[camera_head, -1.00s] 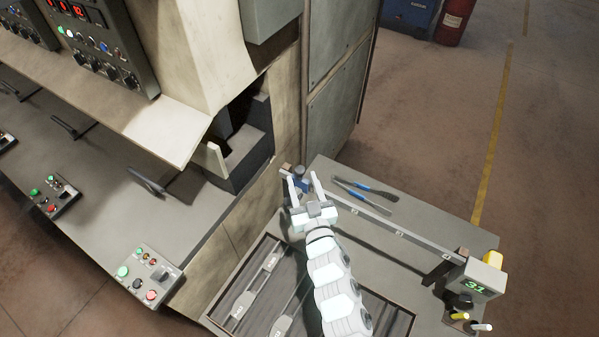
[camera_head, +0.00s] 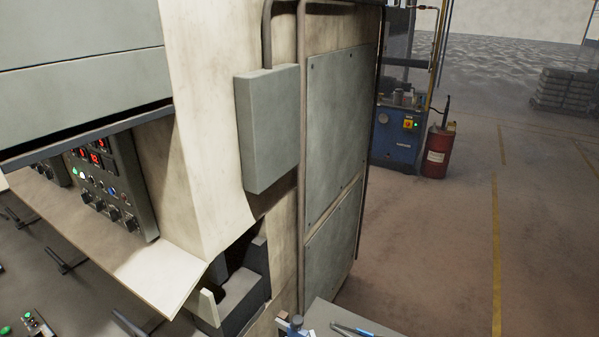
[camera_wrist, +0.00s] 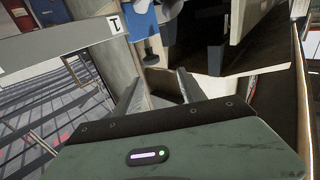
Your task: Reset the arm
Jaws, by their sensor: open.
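My gripper (camera_wrist: 158,90) shows in the wrist view, with its two grey fingers spread apart. I see nothing held between them. The dark and green gripper body fills the bottom of that view, with a small lit indicator on it. In the head view my arm and gripper are out of the picture. Only the far corner of the grey workbench (camera_head: 319,313) shows at the bottom edge there, with part of a blue-handled tool (camera_head: 352,330) on it.
The large beige machine (camera_head: 205,120) and its grey box (camera_head: 268,128) fill the left and middle of the head view. A control panel (camera_head: 110,185) is at left. A blue cabinet (camera_head: 395,145) and red drum (camera_head: 437,152) stand far back. Open floor lies at right.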

